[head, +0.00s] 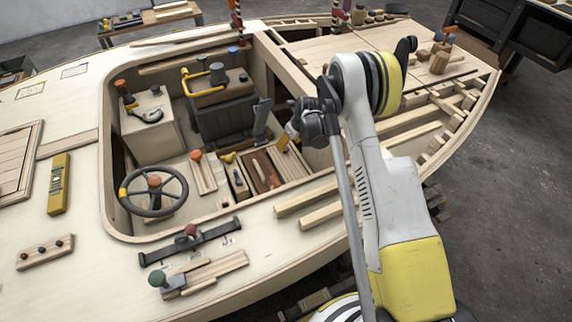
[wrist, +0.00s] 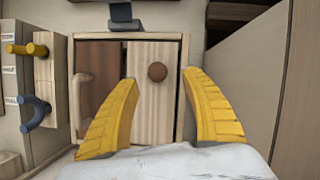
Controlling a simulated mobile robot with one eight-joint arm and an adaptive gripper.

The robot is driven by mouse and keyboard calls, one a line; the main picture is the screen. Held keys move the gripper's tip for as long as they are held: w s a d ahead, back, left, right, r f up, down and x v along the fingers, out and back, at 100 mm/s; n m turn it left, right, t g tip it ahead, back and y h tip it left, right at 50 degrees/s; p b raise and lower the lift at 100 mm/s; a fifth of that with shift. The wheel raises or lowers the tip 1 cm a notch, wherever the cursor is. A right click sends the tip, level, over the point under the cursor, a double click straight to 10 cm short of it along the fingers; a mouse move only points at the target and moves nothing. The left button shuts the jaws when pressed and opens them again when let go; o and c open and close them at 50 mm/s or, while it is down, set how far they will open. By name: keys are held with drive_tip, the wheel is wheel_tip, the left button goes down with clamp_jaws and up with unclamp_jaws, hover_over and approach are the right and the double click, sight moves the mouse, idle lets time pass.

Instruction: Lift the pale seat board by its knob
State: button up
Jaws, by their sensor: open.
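The pale seat board (wrist: 153,112) lies in a wooden frame in the wrist view, on the right side of the frame opening. A round brown knob (wrist: 157,72) stands on its upper part. My gripper (wrist: 161,79) is open, with its two yellow fingers apart on either side of the knob in the picture. Nothing is between the fingers that I can see them touching. In the head view the pale board (head: 288,164) shows in the cockpit well, partly hidden near my arm; its knob cannot be made out there.
A dark brown panel (wrist: 98,65) with a light handle lies beside the board. A wooden block (wrist: 44,85) with yellow pegs and a blue hook stands to the left. A tall wall (wrist: 238,75) rises on the right. The steering wheel (head: 153,178) stands at the cockpit's left.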

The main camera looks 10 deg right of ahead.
sight(287, 160)
drive_tip(key=b+x, duration=0.1)
drive_tip(key=x, duration=0.1)
drive_tip(key=b+x, duration=0.2)
drive_tip(key=x, duration=0.1)
drive_tip(key=shift+a+f, duration=0.15)
drive_tip(key=shift+a, duration=0.1)
clamp_jaws()
